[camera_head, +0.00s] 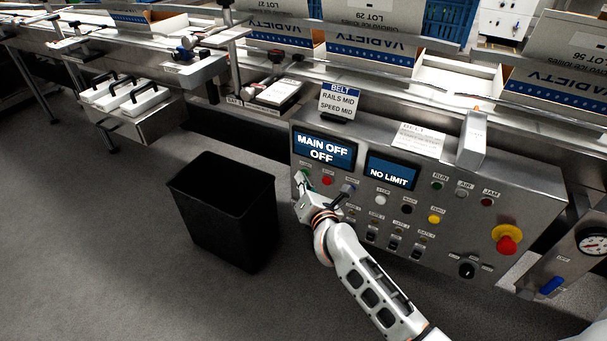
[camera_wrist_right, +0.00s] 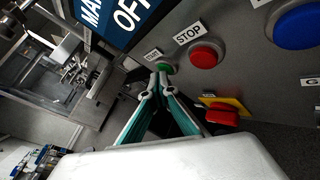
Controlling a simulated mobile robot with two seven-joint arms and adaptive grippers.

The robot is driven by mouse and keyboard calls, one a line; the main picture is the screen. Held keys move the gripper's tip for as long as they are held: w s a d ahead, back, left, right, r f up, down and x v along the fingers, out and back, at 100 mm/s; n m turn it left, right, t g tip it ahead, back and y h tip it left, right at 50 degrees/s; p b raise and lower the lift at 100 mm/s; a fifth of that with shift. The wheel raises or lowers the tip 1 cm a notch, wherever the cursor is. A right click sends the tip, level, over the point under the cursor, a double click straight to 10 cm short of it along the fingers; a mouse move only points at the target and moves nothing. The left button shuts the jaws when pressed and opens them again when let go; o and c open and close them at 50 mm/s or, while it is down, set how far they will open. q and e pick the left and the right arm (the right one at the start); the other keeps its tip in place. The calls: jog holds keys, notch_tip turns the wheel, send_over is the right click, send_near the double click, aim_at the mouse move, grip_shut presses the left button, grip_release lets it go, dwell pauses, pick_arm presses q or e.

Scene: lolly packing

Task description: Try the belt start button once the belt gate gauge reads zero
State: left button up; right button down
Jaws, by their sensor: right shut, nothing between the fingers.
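The belt control panel (camera_head: 466,233) fills the middle right of the head view. My right gripper (camera_head: 301,189) is at its left end, below the screen (camera_head: 324,149) reading "MAIN OFF OFF". Its fingers (camera_wrist_right: 156,84) are shut and empty. Their tips are right at the green start button (camera_wrist_right: 167,68); I cannot tell if they touch it. The red stop button (camera_wrist_right: 204,55) is beside it. A round gauge (camera_head: 592,241) with a white dial is at the far right; its needle is too small to read. My left gripper is out of view.
A second screen (camera_head: 390,172) reads "NO LIMIT". A red emergency knob (camera_head: 507,240) on yellow and a blue valve handle (camera_head: 552,285) are at the right. A black bin (camera_head: 222,211) stands left of my right arm. Open floor lies farther left.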

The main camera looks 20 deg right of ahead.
dwell(0.4)
jog(key=shift+s+a, duration=0.55)
jog(key=shift+a, duration=0.15)
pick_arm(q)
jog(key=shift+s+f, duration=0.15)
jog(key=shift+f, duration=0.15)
pick_arm(e)
jog(key=s+a, duration=0.1)
jog(key=a, duration=0.1)
jog(key=s+a, duration=0.2)
dwell(0.7)
